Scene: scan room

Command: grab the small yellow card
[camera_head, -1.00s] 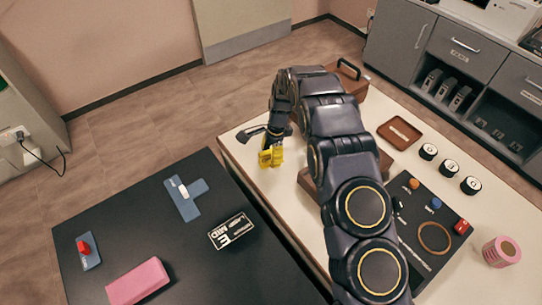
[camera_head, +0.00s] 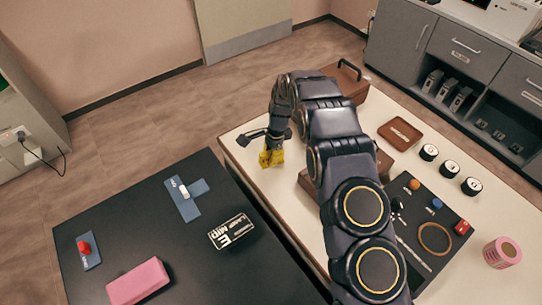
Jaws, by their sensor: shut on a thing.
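My gripper (camera_head: 271,158) is over the left edge of the cream table, pointing down, shut. Bright yellow shows at its fingertips; I cannot clearly separate the small yellow card from the fingers at this size. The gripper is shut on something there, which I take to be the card. Whether it touches the tabletop or is just above it is hard to tell.
The cream table (camera_head: 237,149) holds a brown tray (camera_head: 400,133), several black rolls, a dark mat (camera_head: 440,205) with small items and a pink roll (camera_head: 502,252). My arm hides part of wooden boxes. A black table (camera_head: 130,220) stands at left, holding a black box (camera_head: 232,231) and a pink block (camera_head: 138,281).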

